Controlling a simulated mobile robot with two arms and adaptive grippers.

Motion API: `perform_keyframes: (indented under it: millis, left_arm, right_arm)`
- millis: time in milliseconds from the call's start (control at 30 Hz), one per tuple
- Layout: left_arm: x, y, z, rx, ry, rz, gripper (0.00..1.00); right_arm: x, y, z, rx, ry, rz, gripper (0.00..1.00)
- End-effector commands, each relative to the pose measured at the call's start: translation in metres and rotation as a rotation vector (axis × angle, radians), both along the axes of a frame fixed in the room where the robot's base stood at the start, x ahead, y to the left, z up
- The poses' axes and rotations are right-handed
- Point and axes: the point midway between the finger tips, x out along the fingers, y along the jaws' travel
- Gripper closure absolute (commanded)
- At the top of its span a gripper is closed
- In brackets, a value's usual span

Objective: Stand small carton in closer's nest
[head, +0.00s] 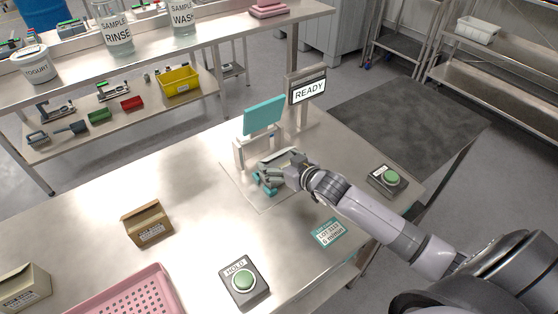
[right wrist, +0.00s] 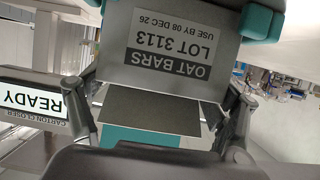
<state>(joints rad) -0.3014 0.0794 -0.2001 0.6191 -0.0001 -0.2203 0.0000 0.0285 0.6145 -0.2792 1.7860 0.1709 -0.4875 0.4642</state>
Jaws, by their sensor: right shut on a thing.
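The carton closer (head: 241,151) stands on the steel table with a raised teal plate (head: 263,116) and teal parts low around its nest. My right gripper (head: 272,176) is at the nest, shut on the small carton (head: 281,157), which is mostly hidden by the gripper in the head view. In the right wrist view the carton (right wrist: 165,55) fills the space ahead, its OAT BARS LOT 3113 label upside down. Teal parts show close beside it. I cannot tell whether its base touches the nest. My left gripper is not in view.
A READY sign (head: 309,91) stands behind the closer. A brown carton (head: 147,224), another carton (head: 22,289), a pink tray (head: 125,296), a HOLD button box (head: 243,282), a teal card (head: 328,233) and a second green button (head: 389,178) are on the table. The table's left middle is clear.

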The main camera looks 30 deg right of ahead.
Motion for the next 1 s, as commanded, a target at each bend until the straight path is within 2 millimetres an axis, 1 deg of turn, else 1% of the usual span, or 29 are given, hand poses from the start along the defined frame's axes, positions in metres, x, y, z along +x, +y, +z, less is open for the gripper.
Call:
perform_keyframes:
  millis: [100,233,267,300,500,867,1000]
  left_arm:
    - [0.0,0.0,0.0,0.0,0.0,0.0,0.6]
    - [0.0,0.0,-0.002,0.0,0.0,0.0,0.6]
    - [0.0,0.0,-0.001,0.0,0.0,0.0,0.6]
    - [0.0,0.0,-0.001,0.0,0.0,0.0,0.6]
    - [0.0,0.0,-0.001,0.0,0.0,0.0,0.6]
    - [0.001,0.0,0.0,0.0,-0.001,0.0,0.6]
    - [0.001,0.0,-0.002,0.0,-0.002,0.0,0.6]
  right_arm:
    - [0.001,0.0,0.001,0.0,-0.002,0.0,0.67]
    - [0.0,0.0,-0.002,0.0,-0.002,0.0,0.67]
    - [0.0,0.0,-0.002,0.0,0.0,-0.001,0.16]
    - [0.0,0.0,-0.002,0.0,0.0,-0.001,0.13]
    - [0.0,0.0,-0.002,0.0,0.0,-0.001,0.0]
    - [0.0,0.0,0.0,-0.001,0.0,-0.001,0.0]
    - [-0.01,-0.002,0.003,-0.001,0.001,-0.001,0.0]
